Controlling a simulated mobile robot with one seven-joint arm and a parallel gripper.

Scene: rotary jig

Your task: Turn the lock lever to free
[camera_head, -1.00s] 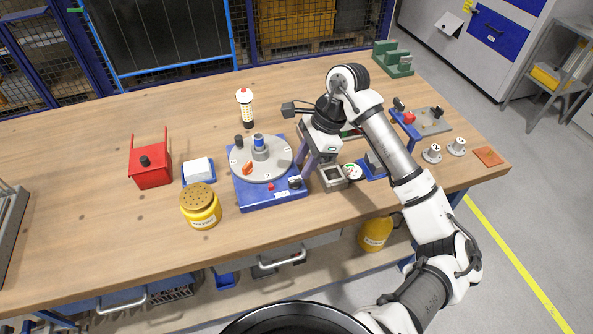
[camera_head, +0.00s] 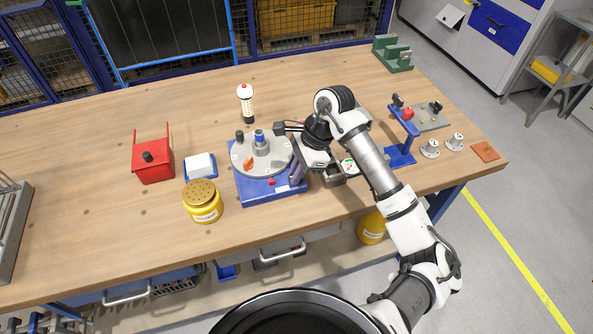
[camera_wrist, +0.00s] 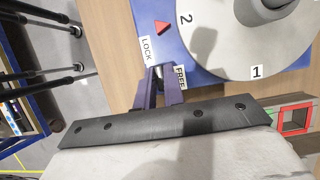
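The rotary jig is a blue base (camera_head: 252,194) carrying a round grey disc (camera_head: 268,166) with a blue-topped centre post and an orange-red pointer. In the wrist view the disc (camera_wrist: 262,45) shows numbers 1 and 2, and a red triangle lies on the base (camera_wrist: 178,45). LOCK (camera_wrist: 147,50) and FREE (camera_wrist: 180,76) labels flank the place where the small lock lever (camera_wrist: 157,72) shows, mostly hidden by my fingers. My gripper (camera_wrist: 158,82) has its purple fingers around the lever, close together. Whether they press on it is unclear.
A signal lamp (camera_head: 246,104) stands behind the jig. A yellow container (camera_head: 202,203), a white block on a blue tray (camera_head: 199,168) and a red box (camera_head: 153,170) are on the left. A blue stand (camera_head: 402,150) and grey knobs (camera_head: 430,149) are on the right.

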